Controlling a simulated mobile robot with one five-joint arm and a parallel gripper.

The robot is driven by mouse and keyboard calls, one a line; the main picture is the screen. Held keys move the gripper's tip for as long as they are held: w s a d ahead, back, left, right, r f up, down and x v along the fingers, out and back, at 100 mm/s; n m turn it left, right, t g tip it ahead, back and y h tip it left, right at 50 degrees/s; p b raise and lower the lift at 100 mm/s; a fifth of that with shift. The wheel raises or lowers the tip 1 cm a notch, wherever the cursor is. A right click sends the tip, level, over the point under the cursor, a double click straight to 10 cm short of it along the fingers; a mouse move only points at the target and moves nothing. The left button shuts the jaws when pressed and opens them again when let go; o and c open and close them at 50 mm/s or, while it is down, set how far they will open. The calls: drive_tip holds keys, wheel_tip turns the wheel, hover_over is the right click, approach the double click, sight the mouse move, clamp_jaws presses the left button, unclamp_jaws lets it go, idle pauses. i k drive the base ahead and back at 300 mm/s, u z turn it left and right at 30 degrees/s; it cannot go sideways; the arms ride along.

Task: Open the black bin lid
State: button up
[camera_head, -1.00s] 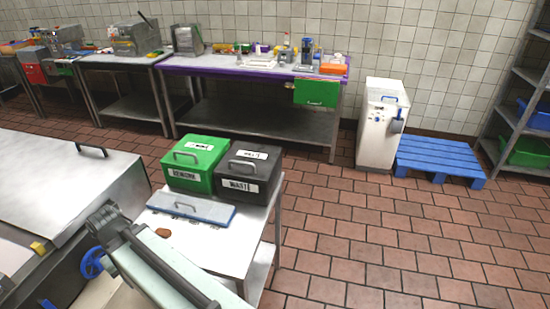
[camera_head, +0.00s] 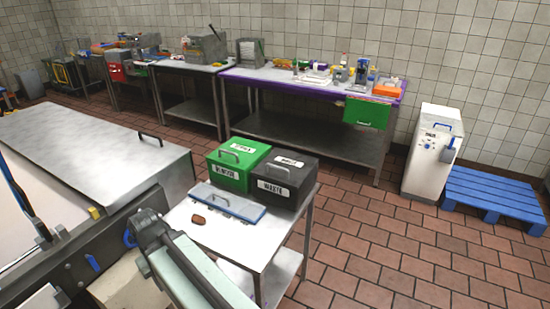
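The black bin (camera_head: 283,193) stands on a small steel table, with a white label on its front that seems to read "WASTE". Its black lid (camera_head: 301,170) is closed on top and carries a grey handle and a white label.
A green bin (camera_head: 228,180) stands against the black bin's left side. Machinery fills the lower left.

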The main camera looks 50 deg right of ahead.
sight(286, 161)
drive_tip(key=i, duration=0.8)
drive_tip(key=z, duration=0.2)
drive_tip(key=k, duration=0.8)
drive_tip(key=u, duration=0.2)
drive_tip(key=i, duration=0.85)
drive_tip(key=z, duration=0.05)
